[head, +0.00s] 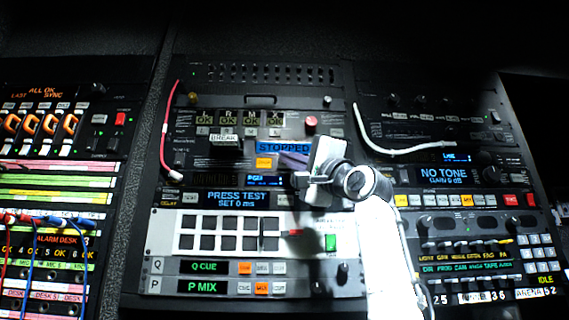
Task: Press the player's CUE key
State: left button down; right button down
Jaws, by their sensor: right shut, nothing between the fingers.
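The player's display (283,147) reads STOPPED in blue, on the middle rack. An orange-lit key (264,162) sits just below its left part; its label is too small to read, so I cannot tell whether it is the CUE key. My right gripper (286,172) is shut and empty, reaching in from the right in front of the player. Its tips are near the orange key, a little to its right; I cannot tell whether they touch the panel. The gripper and wrist hide the player's right part. My left gripper is out of view.
Below are a PRESS TEST display (237,197), a grid of dark keys (222,232), and Q CUE (204,267) and P MIX (202,287) rows with small keys. A red cable (165,130) and a white cable (385,146) hang nearby. A NO TONE unit (444,174) is at right.

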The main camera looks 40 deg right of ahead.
dwell(0.7)
jog(key=shift+w+d, duration=0.25)
jog(key=shift+w, duration=0.15)
jog(key=shift+w+d, duration=0.15)
jog(key=shift+w, duration=0.1)
dwell(0.7)
jog(key=shift+s+a+b, duration=0.35)
jog(key=shift+s+b, duration=0.15)
jog(key=shift+s, duration=0.1)
jog(key=s+a+b, duration=0.1)
jog(key=s+b, duration=0.1)
jog(key=s, duration=0.1)
jog(key=s+a+b, duration=0.1)
jog(key=shift+s+a, duration=0.15)
jog(key=shift+a, duration=0.2)
